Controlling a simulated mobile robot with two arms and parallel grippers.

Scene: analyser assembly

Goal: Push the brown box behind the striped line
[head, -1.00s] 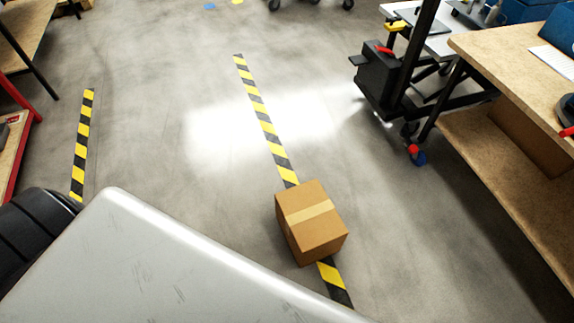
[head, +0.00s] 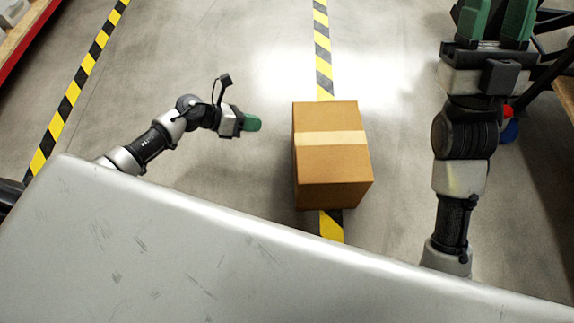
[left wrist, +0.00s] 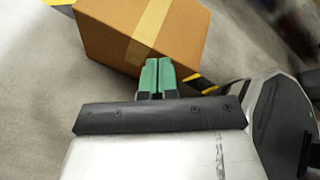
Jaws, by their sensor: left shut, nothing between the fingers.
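The brown box (head: 328,170), with a tan tape strip across it, stands on the floor over the yellow-and-black striped line (head: 323,48). The line shows beyond the box and in front of it. My left gripper (head: 256,123) is shut and empty, to the left of the box with a gap between them. In the left wrist view its green fingertips (left wrist: 156,72) are together and point toward the box (left wrist: 110,32); contact cannot be told there. My right gripper (head: 499,20) is at the upper right, away from the box, with its green fingers apart and nothing visible between them.
A second striped line (head: 72,92) runs along the floor at the left, beside a red-edged bench (head: 40,38). Dark stand parts and a wooden bench edge (head: 562,85) are at the right, near my right arm. The floor around the box looks clear.

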